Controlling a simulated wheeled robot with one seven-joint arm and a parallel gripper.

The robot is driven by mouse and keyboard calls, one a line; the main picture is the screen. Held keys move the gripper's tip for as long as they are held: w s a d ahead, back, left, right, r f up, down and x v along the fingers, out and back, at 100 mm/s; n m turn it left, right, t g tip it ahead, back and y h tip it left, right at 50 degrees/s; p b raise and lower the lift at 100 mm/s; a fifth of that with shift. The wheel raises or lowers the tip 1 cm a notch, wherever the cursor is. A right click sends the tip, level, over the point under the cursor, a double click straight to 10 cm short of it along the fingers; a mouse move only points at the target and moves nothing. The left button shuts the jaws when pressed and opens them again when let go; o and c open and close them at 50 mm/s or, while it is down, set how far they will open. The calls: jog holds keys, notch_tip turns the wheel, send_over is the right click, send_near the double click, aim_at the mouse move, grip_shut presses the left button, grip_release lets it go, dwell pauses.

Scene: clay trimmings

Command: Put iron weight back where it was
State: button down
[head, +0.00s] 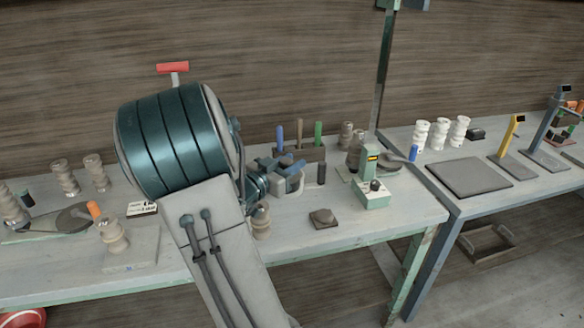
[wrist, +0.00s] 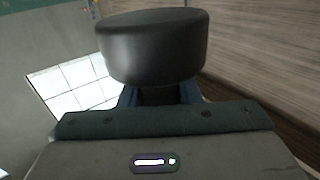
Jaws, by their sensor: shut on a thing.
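The iron weight (wrist: 152,47) is a dark, squat cylinder with a rounded rim, close up in the wrist view. My gripper (wrist: 158,95) is shut on it, with the blue fingers partly hidden behind the weight. In the head view my gripper (head: 287,178) is over the back middle of the near table, right of my large teal arm joint. The weight there is small and hard to separate from the fingers. I cannot tell whether it touches anything below.
A pale green device (head: 374,196) stands right of my gripper. A tool rack (head: 298,153) with coloured handles is behind. Pale ribbed pieces (head: 113,238) stand at left. A grey board (head: 468,178) lies on the right table (head: 520,188).

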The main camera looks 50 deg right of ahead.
jog(key=shift+w+a+f+p, duration=0.35)
jog(key=shift+w+a+f, duration=0.25)
jog(key=shift+w+f, duration=0.7)
jog(key=shift+w+a+f+p, duration=0.4)
jog(key=shift+w+a+f, duration=0.2)
jog(key=shift+w+f, duration=0.7)
jog(key=shift+w+a+f+p, duration=0.35)
jog(key=shift+w+a+f, duration=0.25)
jog(key=shift+w+f, duration=0.65)
jog(key=shift+s+f, duration=0.1)
jog(key=shift+f, duration=0.25)
jog(key=shift+f+b, duration=0.3)
jog(key=c, duration=1.1)
grip_release()
jog(key=shift+o, duration=0.2)
